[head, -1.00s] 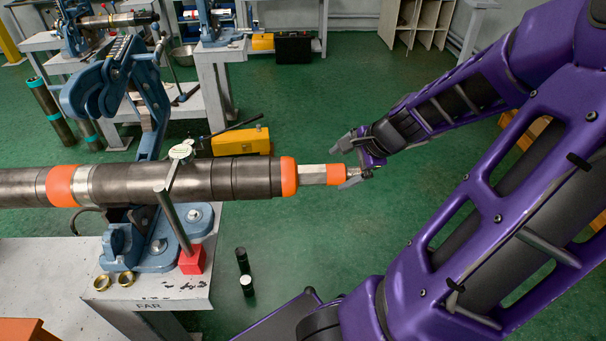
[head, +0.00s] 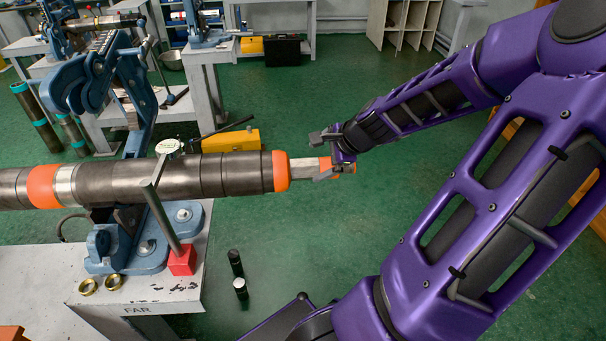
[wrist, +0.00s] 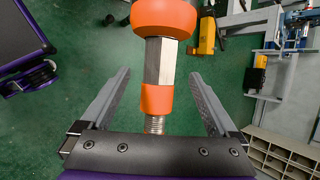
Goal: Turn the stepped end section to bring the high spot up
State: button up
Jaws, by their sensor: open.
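The stepped end section (head: 305,167) is the narrow silver, flat-sided end of the long dark pipe (head: 130,182), with an orange band (wrist: 157,99) and a short threaded tip. The pipe lies level, with a wider orange ring (head: 281,171) beside the narrow part. My gripper (wrist: 160,75) is open. Its two fingers lie either side of the silver section, with gaps on both sides in the wrist view. A dial gauge (head: 169,147) on a post with a red base (head: 182,261) stands against the pipe. I cannot make out its reading or any high spot.
A blue vise (head: 147,241) stands under the pipe on a grey bench (head: 60,262) marked FAR, with two brass rings (head: 101,284) near its edge. Floor beyond the pipe end is clear.

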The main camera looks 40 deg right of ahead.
aim_at(307, 167)
jog(key=b+x, duration=0.2)
jog(key=x, duration=0.6)
jog(key=shift+w+f, duration=0.2)
jog(key=shift+f, duration=0.05)
jog(key=c, duration=1.4)
jog(key=shift+b, duration=0.35)
